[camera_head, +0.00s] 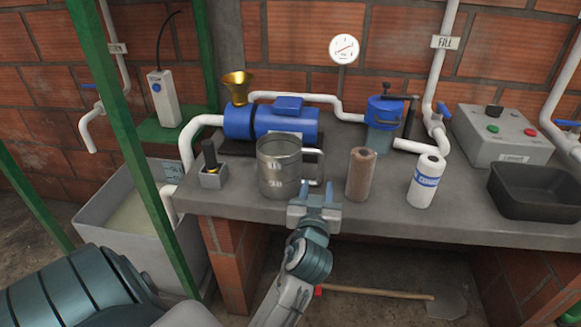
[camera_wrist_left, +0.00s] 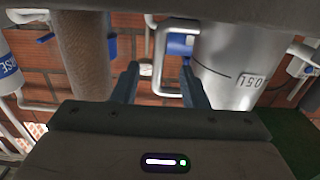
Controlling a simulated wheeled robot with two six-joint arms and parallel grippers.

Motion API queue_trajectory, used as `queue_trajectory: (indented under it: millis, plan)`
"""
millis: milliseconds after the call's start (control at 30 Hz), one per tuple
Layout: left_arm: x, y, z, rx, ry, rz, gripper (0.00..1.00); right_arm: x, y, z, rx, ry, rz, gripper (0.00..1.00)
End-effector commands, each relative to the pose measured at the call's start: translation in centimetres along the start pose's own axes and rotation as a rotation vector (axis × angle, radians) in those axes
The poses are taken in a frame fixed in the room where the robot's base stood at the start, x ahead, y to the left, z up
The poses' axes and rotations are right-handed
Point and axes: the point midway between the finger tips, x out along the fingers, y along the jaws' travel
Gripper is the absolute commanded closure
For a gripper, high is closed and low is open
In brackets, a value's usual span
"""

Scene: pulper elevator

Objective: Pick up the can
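A grey metal can (camera_head: 279,170) with measure marks and a side handle (camera_head: 321,167) stands upright on the grey counter (camera_head: 450,215). My left gripper (camera_head: 317,189) is open and empty in front of the handle. The can fills the right of the left wrist view (camera_wrist_left: 240,65). There, the handle's upright bar (camera_wrist_left: 159,55) shows between the two spread fingertips of my left gripper (camera_wrist_left: 160,75). I cannot tell whether a finger touches the handle. My right gripper is not in view.
A brown cylinder (camera_head: 361,174) and a white labelled bottle (camera_head: 426,181) stand right of the can. A small switch box (camera_head: 213,177) is to its left. A blue pump (camera_head: 287,122) is behind. A black tray (camera_head: 540,190) is far right. Green posts (camera_head: 120,130) rise at left.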

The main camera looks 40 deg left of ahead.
Motion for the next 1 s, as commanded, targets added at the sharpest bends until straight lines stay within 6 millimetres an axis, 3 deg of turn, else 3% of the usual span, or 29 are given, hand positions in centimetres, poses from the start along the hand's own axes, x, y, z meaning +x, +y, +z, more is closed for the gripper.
queue_trajectory:
  millis: [200, 400, 500, 633, 967, 1000]
  plan:
    - [3.2, 0.0, -0.1, 0.004, 0.001, 0.000, 0.60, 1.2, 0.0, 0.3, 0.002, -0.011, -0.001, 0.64]
    - [4.7, 0.0, -0.1, 0.003, 0.000, -0.001, 0.60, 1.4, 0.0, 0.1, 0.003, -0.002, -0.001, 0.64]
    - [6.3, 0.1, -0.2, 0.004, 0.001, -0.001, 0.60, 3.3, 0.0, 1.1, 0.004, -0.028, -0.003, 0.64]
    - [8.1, 0.1, -0.1, 0.004, 0.001, 0.000, 0.60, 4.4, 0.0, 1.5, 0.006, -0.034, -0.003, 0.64]
    - [8.9, 0.2, 0.1, 0.002, 0.000, 0.001, 0.60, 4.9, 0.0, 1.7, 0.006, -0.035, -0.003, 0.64]
    - [8.9, 0.2, 0.1, 0.002, 0.000, 0.001, 0.66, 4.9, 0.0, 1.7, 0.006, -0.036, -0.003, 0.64]
